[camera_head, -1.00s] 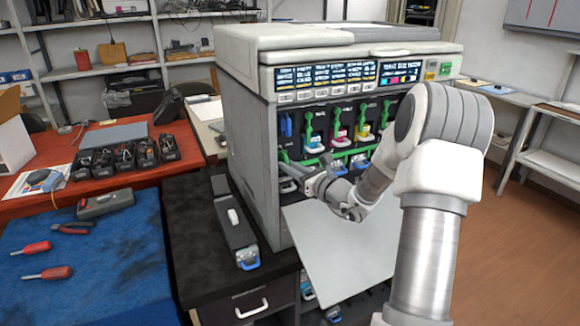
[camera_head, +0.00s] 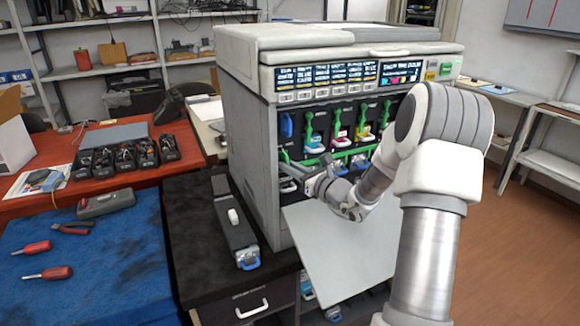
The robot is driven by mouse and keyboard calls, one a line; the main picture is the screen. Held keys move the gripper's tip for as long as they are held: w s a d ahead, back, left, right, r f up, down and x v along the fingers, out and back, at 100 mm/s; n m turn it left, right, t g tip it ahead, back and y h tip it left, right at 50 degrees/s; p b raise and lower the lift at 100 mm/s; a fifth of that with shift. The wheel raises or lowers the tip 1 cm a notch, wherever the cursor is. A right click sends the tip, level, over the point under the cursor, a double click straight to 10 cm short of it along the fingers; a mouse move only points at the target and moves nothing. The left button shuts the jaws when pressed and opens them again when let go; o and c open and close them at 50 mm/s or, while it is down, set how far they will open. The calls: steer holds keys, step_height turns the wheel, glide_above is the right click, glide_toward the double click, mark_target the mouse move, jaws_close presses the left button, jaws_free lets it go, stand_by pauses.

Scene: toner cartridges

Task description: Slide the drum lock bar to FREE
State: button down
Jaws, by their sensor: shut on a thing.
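The printer (camera_head: 248,150) stands on the dark cabinet with its front open. The green drum lock bar (camera_head: 350,153) runs across the opening below the row of cartridges. My gripper (camera_head: 288,163) is at the left end of the bar, by the printer's left front edge. It is shut on the bar there; the fingers are small, and the exact contact is hard to see. My wrist and forearm hide the right part of the bar. No FREE mark is legible from here.
Green levers (camera_head: 309,128) stand upright before the cartridge slots. A grey front panel (camera_head: 340,250) hangs out below my gripper. A grey cartridge (camera_head: 236,232) lies on the black cabinet top (camera_head: 192,225). Screwdrivers (camera_head: 48,273) lie on the blue mat (camera_head: 100,290).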

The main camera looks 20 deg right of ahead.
steer(key=shift+w+a+r, duration=0.1)
steer(key=shift+w+r, duration=0.2)
steer(key=shift+r, duration=0.1)
steer(key=shift+d, duration=0.8)
steer(key=c, duration=0.8)
jaws_free()
steer(key=shift+o, duration=0.2)
steer(key=o, duration=0.4)
steer(key=shift+s+d+f, duration=0.2)
steer(key=shift+s+d, duration=0.25)
steer(key=shift+s, duration=0.15)
steer(key=shift+c, duration=0.2)
steer(key=shift+f+v, duration=0.2)
steer(key=shift+v, duration=2.6)
